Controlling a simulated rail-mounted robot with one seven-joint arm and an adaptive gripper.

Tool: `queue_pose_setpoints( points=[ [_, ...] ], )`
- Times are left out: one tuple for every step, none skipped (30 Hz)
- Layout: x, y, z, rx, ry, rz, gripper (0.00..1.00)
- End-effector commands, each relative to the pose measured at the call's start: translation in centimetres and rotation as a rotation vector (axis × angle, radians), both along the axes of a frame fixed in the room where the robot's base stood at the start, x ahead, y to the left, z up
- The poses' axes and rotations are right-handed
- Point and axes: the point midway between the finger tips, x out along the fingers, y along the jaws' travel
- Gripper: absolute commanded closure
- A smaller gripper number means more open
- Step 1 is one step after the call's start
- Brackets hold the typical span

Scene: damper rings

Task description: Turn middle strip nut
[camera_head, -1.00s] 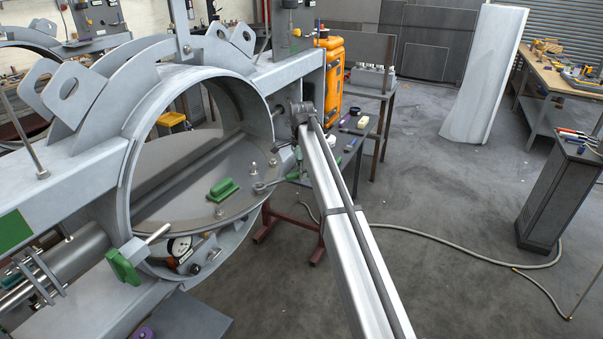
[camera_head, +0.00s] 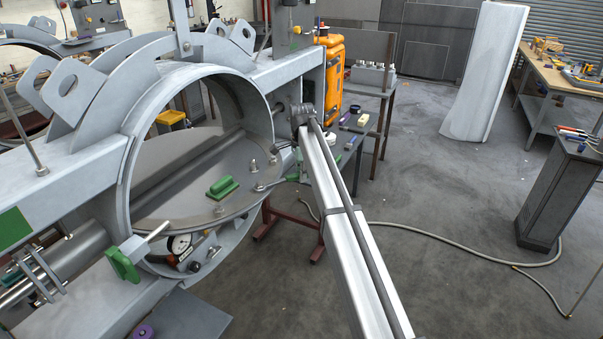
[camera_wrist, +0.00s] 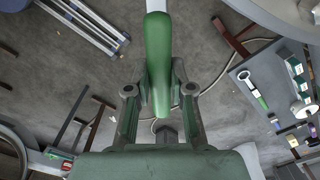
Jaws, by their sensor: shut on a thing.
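A spanner with a green handle (camera_wrist: 158,65) is held between the two fingers of my gripper (camera_wrist: 160,92) in the wrist view. In the head view, the spanner's metal head (camera_head: 262,187) lies at the right edge of the grey disc (camera_head: 170,195) inside the large ring. A nut on a stud (camera_head: 253,165) stands just behind the spanner head, and another (camera_head: 272,160) stands farther back. A lower nut (camera_head: 219,210) sits near the disc's front edge. I cannot tell whether the spanner is seated on a nut.
The ring wall (camera_head: 125,180) surrounds the disc, with a dial gauge (camera_head: 180,243) below. A small side table (camera_head: 352,140) with tools stands behind my arm.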

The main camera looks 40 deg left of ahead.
Motion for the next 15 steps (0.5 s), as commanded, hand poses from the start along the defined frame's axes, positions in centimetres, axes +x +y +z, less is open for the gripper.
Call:
queue_pose_setpoints(
  points=[
    [0.01,0.01,-0.07,0.001,-0.001,0.000,1.00],
    [0.01,0.01,-0.10,0.001,-0.001,0.000,1.00],
    [0.01,0.01,-0.13,0.001,-0.001,0.000,1.00],
    [0.01,0.02,-0.14,0.001,-0.001,0.000,1.00],
    [0.01,0.02,-0.14,0.001,-0.001,0.000,1.00],
    [0.01,0.02,-0.14,0.001,-0.001,0.000,1.00],
    [0.01,0.02,-0.13,0.001,-0.001,0.000,1.00],
    [0.01,0.01,-0.13,0.001,-0.001,0.000,1.00],
    [0.01,0.01,-0.13,0.001,-0.001,0.000,1.00],
    [0.01,0.01,-0.13,0.001,-0.001,0.000,1.00],
    [0.01,0.01,-0.13,0.001,-0.001,0.000,1.00],
    [-0.03,-0.03,-0.13,0.001,-0.001,-0.002,1.00],
    [-0.09,-0.09,-0.13,0.000,0.000,-0.005,1.00],
    [-0.18,-0.19,-0.13,0.000,0.000,-0.012,1.00],
    [-0.38,-0.39,-0.12,0.000,0.000,-0.026,1.00]
  ],
)
